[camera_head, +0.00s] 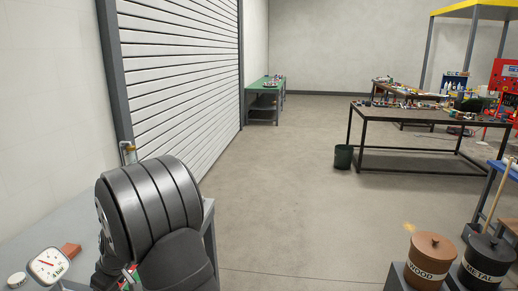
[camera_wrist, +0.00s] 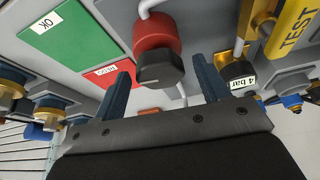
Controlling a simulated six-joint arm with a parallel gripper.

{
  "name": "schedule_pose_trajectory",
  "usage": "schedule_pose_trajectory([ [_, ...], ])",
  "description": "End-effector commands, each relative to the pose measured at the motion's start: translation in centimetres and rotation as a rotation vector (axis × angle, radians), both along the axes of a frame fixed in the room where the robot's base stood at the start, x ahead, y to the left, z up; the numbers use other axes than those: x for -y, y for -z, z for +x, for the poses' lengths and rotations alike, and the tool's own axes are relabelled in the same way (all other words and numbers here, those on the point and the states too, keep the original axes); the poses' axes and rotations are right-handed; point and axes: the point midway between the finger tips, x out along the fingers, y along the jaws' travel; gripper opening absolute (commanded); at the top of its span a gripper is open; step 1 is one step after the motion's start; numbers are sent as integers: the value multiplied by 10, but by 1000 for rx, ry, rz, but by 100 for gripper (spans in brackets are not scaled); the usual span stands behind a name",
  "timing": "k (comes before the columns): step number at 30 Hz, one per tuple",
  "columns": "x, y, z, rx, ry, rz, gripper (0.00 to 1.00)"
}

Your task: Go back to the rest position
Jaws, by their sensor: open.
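My gripper (camera_wrist: 162,64) shows in the wrist view with its two dark blue fingers apart. A red and black knob (camera_wrist: 158,50) on a bent grey pipe appears between and beyond the fingertips. I see nothing held, and I cannot tell whether a finger touches the knob. In the head view a dark grey rounded part of my arm fills the lower left, and my gripper is hidden there.
The head view shows a dial gauge (camera_head: 48,265), a wood bin (camera_head: 429,258) and a metal bin (camera_head: 487,262). Middle floor is clear.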

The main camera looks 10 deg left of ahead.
Motion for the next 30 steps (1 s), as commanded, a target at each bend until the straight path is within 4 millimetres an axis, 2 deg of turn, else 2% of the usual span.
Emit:
schedule_pose_trajectory([
  [30, -1, 0, -3, 0, 490, 0, 68],
])
